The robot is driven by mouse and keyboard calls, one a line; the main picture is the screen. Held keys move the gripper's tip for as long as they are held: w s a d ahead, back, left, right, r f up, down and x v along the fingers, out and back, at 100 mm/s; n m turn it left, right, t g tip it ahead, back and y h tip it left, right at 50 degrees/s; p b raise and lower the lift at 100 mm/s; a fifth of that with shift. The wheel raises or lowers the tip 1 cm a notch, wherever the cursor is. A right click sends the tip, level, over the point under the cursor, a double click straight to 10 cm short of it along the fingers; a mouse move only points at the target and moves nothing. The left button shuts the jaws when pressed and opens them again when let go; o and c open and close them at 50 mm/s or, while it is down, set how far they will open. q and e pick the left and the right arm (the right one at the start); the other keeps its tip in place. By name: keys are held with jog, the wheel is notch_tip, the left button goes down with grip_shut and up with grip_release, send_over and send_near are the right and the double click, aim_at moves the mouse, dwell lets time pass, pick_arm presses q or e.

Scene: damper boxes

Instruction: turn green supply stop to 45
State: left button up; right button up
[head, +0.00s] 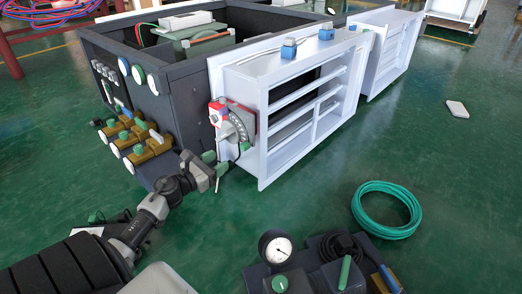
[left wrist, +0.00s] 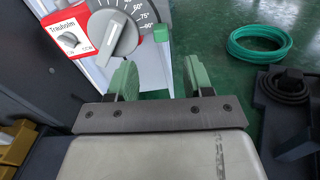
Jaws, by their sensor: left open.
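The green supply stop (left wrist: 161,33) is a small green block at the lower right rim of the grey dial (left wrist: 133,14), near the last marks of its printed scale. A large grey lever knob (left wrist: 113,37) sits at the dial's middle. The dial (head: 240,124) is on the side of the white damper box in the head view. My left gripper (head: 216,164) is just below the dial there. In the left wrist view my left gripper (left wrist: 158,78) is open, with two green finger pads and nothing between them. The stop is beyond the fingertips, apart from them. My right gripper is not in view.
A red-and-white panel (left wrist: 68,40) with a small knob adjoins the dial on the left. Brass valves (head: 143,142) with green knobs stand left of my gripper. A green hose coil (head: 386,209) lies on the floor, and a pressure gauge (head: 277,249) is in front.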

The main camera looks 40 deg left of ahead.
aim_at(242, 145)
pick_arm(q)
jog(key=w+b, duration=0.1)
jog(key=w, duration=0.2)
jog(key=w+b, duration=0.1)
jog(key=w, duration=0.1)
jog(key=w+b, duration=0.1)
jog(key=w, duration=0.2)
jog(key=shift+w+d, duration=0.3)
jog(key=shift+d, duration=0.05)
jog(key=shift+w+d, duration=0.1)
jog(key=shift+w, duration=0.65)
grip_shut()
